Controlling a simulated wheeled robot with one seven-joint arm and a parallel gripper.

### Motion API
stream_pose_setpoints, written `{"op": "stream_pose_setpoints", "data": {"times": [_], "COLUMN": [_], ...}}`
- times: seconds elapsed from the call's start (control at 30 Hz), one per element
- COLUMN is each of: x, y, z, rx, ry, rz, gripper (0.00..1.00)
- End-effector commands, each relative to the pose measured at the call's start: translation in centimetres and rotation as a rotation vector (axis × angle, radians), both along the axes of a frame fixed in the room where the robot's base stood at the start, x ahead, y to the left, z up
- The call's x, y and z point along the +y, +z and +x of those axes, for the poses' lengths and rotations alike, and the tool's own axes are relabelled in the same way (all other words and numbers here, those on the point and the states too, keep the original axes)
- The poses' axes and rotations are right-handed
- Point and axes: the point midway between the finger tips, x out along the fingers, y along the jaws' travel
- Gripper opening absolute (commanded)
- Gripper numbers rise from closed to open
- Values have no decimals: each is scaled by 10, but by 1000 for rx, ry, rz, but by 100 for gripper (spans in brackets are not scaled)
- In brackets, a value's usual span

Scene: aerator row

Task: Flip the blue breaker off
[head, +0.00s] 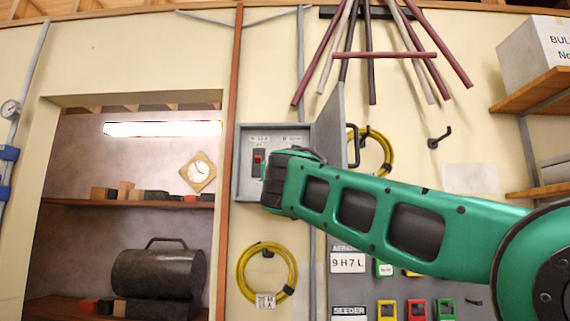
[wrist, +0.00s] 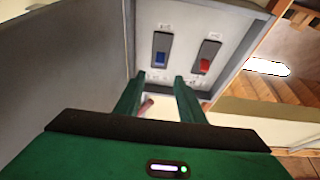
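The blue breaker (wrist: 160,57) is a small blue lever on a dark plate inside the open grey breaker box (head: 242,190), seen in the wrist view. Its lever sits at the plate end nearer my fingertips. A red breaker (wrist: 205,65) is beside it, with its lever at the same end; it also shows in the head view (head: 258,159). My gripper (wrist: 158,80) is open and empty, its fingers spread in front of the panel near the blue breaker. I cannot tell whether they touch the panel. In the head view my arm hides the blue breaker.
The box's grey door (head: 332,125) stands open, close by my gripper; it fills the left of the wrist view (wrist: 60,70). A yellow cable coil (head: 267,275) hangs below the box. A lit shelf niche (head: 150,150) is at the left.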

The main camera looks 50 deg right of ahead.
Motion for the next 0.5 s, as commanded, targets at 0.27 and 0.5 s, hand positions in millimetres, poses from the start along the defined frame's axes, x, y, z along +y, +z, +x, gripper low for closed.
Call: {"op": "stream_pose_setpoints", "data": {"times": [0.27, 0.5], "x": [-24, -53], "y": [14, 30], "z": [21, 46], "rx": [-3, -2], "ry": [-3, -2], "rz": [-2, -2], "gripper": [36, 36]}}
